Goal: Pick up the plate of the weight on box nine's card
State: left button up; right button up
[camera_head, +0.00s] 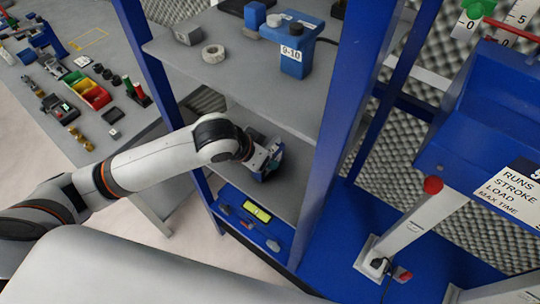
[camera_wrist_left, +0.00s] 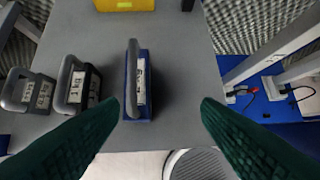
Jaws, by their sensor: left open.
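My left gripper (camera_head: 266,160) reaches into the lower shelf of the blue-framed rack; the head view shows it small and partly hidden. In the left wrist view my left gripper (camera_wrist_left: 160,106) is open and empty, with dark green fingers spread wide. Ahead, a blue weight plate (camera_wrist_left: 142,85) with a grey handle and white label stands between the finger lines, slightly left of centre. To its left stand a black plate (camera_wrist_left: 84,88) and a dark grey plate (camera_wrist_left: 32,92), also handled and labelled. The labels are too small to read. A white card (camera_head: 510,195) reads RUNS, STROKE, LOAD, MAX TIME.
The grey shelf (camera_wrist_left: 185,45) is clear right of the blue plate. A yellow object (camera_wrist_left: 125,4) is at its far edge. Blue rack posts (camera_head: 342,110) and the upper shelf (camera_head: 245,75) surround my arm. A cluttered workbench (camera_head: 70,140) stands at left.

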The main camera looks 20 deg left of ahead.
pick_arm(q)
jog(key=shift+y, duration=0.4)
jog(key=w+f, duration=0.1)
jog(key=w, duration=0.1)
jog(key=w+a+f+p, duration=0.1)
jog(key=w+f, duration=0.1)
jog(key=shift+a+f, duration=0.15)
jog(key=shift+w+f+p, duration=0.25)
jog(key=shift+f+p, duration=0.25)
jog(key=shift+p, duration=0.05)
jog(key=p+x, duration=0.1)
jog(key=x, duration=0.3)
jog(key=shift+f, duration=0.15)
grip_shut()
dwell(0.6)
